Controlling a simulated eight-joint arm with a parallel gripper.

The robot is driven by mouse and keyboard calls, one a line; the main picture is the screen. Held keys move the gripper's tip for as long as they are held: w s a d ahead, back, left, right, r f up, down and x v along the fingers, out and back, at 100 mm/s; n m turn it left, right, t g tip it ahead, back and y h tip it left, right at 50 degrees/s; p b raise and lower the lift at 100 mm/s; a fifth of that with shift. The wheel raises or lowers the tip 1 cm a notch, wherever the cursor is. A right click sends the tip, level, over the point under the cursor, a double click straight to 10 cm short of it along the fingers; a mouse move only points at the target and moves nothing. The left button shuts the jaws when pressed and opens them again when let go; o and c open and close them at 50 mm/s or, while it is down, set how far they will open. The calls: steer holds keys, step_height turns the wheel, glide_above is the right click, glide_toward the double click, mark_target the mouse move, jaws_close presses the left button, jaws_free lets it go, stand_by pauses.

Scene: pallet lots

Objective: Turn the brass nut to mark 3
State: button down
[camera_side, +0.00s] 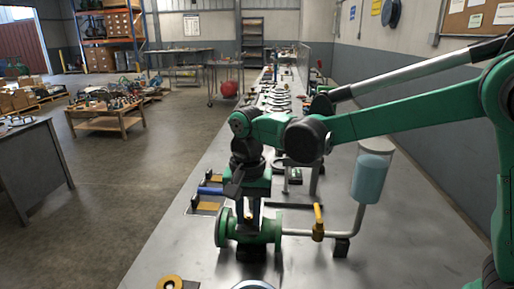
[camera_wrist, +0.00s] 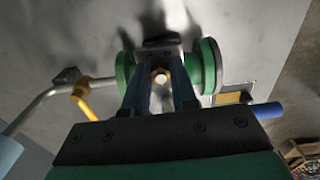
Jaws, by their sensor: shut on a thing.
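The brass nut (camera_wrist: 160,73) sits between two green flanges of a pipe fitting in the wrist view. The fitting (camera_side: 267,232) stands on the grey bench in the side view. My gripper (camera_wrist: 160,88) points down at the fitting, its two dark fingers on either side of the nut, shut on it. In the side view my gripper (camera_side: 249,203) is over the fitting's middle and mostly hides the nut.
A pipe with a yellow lever (camera_side: 318,222) runs right from the fitting to a clear jar of blue liquid (camera_side: 371,177). A blue-handled tool (camera_side: 211,191) lies behind on the left. A brass ring (camera_side: 169,283) is at the front edge.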

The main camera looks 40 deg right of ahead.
mark_target(251, 217)
steer(key=shift+n, duration=0.3)
steer(key=n, duration=0.4)
steer(key=shift+s+n, duration=0.1)
steer(key=shift+n, duration=0.3)
steer(key=n, duration=0.5)
steer(key=shift+d, duration=0.2)
steer(key=shift+n, duration=0.4)
steer(key=c, duration=0.7)
jaws_free()
steer(key=shift+r, duration=0.1)
steer(key=shift+r, duration=2.75)
